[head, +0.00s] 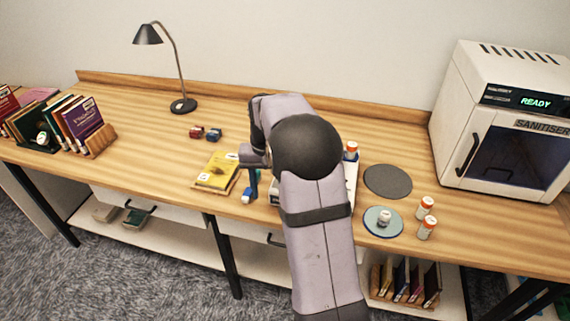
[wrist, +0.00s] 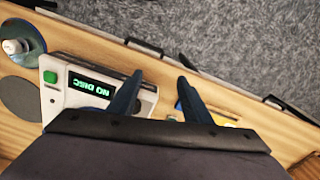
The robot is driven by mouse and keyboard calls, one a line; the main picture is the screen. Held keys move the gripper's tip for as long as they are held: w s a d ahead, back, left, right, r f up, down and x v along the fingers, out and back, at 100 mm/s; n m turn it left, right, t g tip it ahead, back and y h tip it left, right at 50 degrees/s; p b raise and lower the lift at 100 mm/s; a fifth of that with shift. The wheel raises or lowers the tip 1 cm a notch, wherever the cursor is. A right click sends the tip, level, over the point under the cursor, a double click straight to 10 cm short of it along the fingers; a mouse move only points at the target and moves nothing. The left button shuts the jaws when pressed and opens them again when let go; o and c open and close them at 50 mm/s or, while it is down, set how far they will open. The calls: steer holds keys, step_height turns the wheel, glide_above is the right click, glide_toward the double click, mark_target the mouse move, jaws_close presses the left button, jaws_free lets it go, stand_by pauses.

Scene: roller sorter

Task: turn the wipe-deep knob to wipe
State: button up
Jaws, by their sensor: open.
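The white machine (wrist: 55,100) with a green-lit "NO DISC" display (wrist: 92,87) lies left of my fingers in the wrist view. It has a green button (wrist: 50,77) and small dark marks beside it. In the head view my arm hides most of the machine; a white edge (head: 351,185) shows. I cannot make out the wipe-deep knob or its setting; my left finger covers part of the machine's end. My gripper (wrist: 160,77) is open, with nothing seen between its two blue fingers. In the head view the gripper (head: 250,188) points down beside the machine's left side.
A yellow book (head: 217,170) lies on a wooden stand left of my gripper. The sanitiser (head: 510,135) stands far right, and a lamp (head: 182,105) at the back.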

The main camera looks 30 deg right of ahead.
steer(key=w+d+r+p, duration=0.1)
steer(key=d, duration=0.1)
steer(key=w+d+r+m+p, duration=0.1)
steer(key=w+d, duration=0.1)
steer(key=w+d+r+m+p, duration=0.1)
steer(key=d, duration=0.2)
steer(key=shift+w+d+r, duration=0.1)
steer(key=shift+w+r, duration=0.15)
steer(key=shift+w+d+r+m+p, duration=0.1)
steer(key=shift+w+d+m+p, duration=0.15)
steer(key=shift+d+m+p, duration=0.25)
steer(key=shift+f+p, duration=1.35)
steer(key=shift+f, duration=2.3)
steer(key=shift+c, duration=0.7)
steer(key=c, duration=0.9)
